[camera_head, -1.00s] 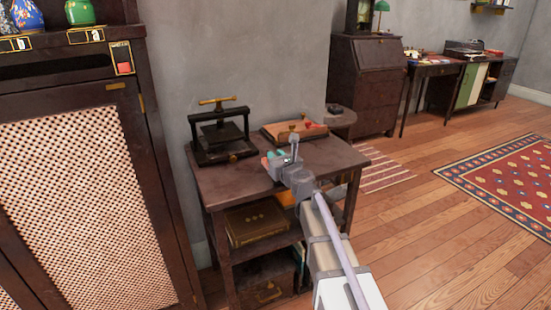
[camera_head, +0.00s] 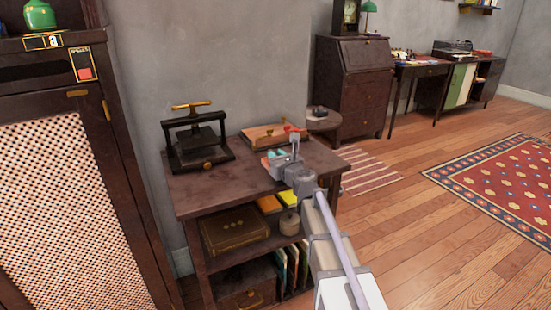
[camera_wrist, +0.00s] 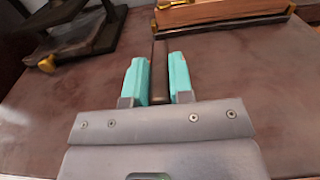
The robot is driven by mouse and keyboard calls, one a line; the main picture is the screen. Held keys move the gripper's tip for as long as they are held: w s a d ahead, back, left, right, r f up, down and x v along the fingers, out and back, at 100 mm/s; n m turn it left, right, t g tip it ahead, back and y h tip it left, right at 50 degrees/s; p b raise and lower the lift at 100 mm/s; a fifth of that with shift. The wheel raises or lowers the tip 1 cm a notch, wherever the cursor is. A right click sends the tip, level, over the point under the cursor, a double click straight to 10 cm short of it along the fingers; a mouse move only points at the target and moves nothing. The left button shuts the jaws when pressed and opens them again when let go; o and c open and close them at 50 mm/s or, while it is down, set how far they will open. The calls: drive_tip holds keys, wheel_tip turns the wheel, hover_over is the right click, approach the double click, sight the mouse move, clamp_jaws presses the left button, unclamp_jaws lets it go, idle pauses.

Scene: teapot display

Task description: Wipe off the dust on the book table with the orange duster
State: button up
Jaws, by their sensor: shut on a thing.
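The book table (camera_head: 225,195) is dark brown, and its top also shows in the wrist view (camera_wrist: 240,80). The top has dull, blotchy, paler patches; I cannot tell how much of this is dust. My gripper (camera_head: 279,157) is over the right part of the top. In the wrist view its teal fingers (camera_wrist: 158,80) are shut on a dark upright handle (camera_wrist: 160,65). No orange head shows on it; its lower end is hidden by the fingers and gripper body.
A black book press (camera_head: 197,140) stands at the back left of the top. A wooden board with brass fittings (camera_head: 268,135) lies at the back right. Orange and yellow items (camera_head: 268,203) and a brown book (camera_head: 236,230) are on the shelf below. A cabinet (camera_head: 60,200) stands left.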

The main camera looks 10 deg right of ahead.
drive_tip(key=shift+w+d, duration=0.1)
drive_tip(key=shift+d, duration=0.3)
wheel_tip(320, 180, up, 3)
drive_tip(key=p, duration=0.2)
drive_tip(key=shift+r+p, duration=0.1)
drive_tip(key=shift+p, duration=0.3)
wheel_tip(320, 180, up, 5)
drive_tip(key=p, duration=0.4)
drive_tip(key=shift+p, duration=0.35)
